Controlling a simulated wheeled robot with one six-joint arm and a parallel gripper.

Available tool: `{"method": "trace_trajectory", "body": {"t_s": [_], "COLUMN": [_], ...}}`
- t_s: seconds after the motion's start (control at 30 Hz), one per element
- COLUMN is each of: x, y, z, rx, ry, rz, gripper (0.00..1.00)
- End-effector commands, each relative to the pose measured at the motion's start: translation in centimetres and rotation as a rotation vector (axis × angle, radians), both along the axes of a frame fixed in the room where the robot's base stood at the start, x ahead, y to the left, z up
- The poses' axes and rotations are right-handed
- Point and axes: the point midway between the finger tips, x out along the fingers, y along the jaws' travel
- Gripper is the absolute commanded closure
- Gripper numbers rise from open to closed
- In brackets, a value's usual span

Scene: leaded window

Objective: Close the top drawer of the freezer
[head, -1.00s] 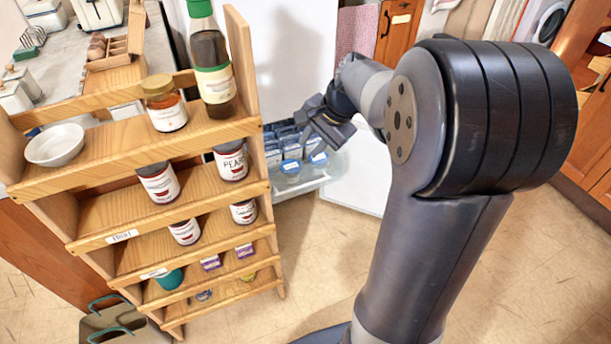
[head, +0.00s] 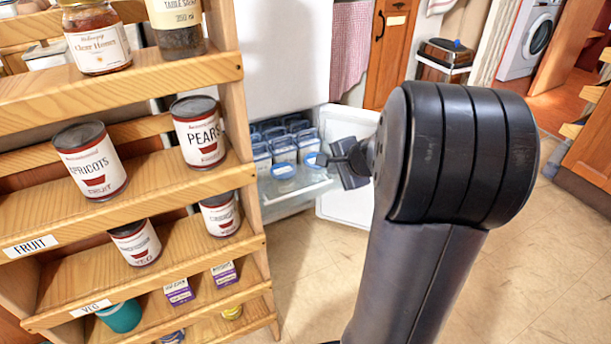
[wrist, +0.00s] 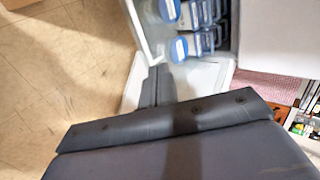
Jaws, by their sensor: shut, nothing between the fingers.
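The freezer (head: 290,50) is a white cabinet behind the wooden shelf rack, with its white door (head: 345,185) open. Its drawer (head: 298,190), clear-fronted, is pulled out and holds several blue-lidded containers (head: 284,150). Part of the drawer is hidden by the shelf rack. My gripper (head: 322,160) is shut and empty, beside the drawer's right front corner in the head view. In the wrist view, the fingers (wrist: 157,80) are together near the drawer's edge, with the lidded containers (wrist: 195,20) beyond. I cannot tell whether they touch the drawer.
The wooden shelf rack (head: 120,195) with cans of pears (head: 199,135) and apricots (head: 90,165) stands close at the left. A wooden cupboard door (head: 392,50) and a pink towel (head: 350,45) are behind. The tiled floor (head: 320,270) in front is clear.

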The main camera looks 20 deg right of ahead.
Motion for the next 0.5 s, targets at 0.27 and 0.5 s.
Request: {"method": "trace_trajectory", "body": {"t_s": [0.27,0.5], "x": [1.1,4.8], "y": [-0.4,-0.2], "z": [-2.0,-5.6], "rx": [-0.001,0.000], "ry": [-0.004,-0.003], "rz": [-0.016,-0.015], "gripper": [1.00,1.00]}}
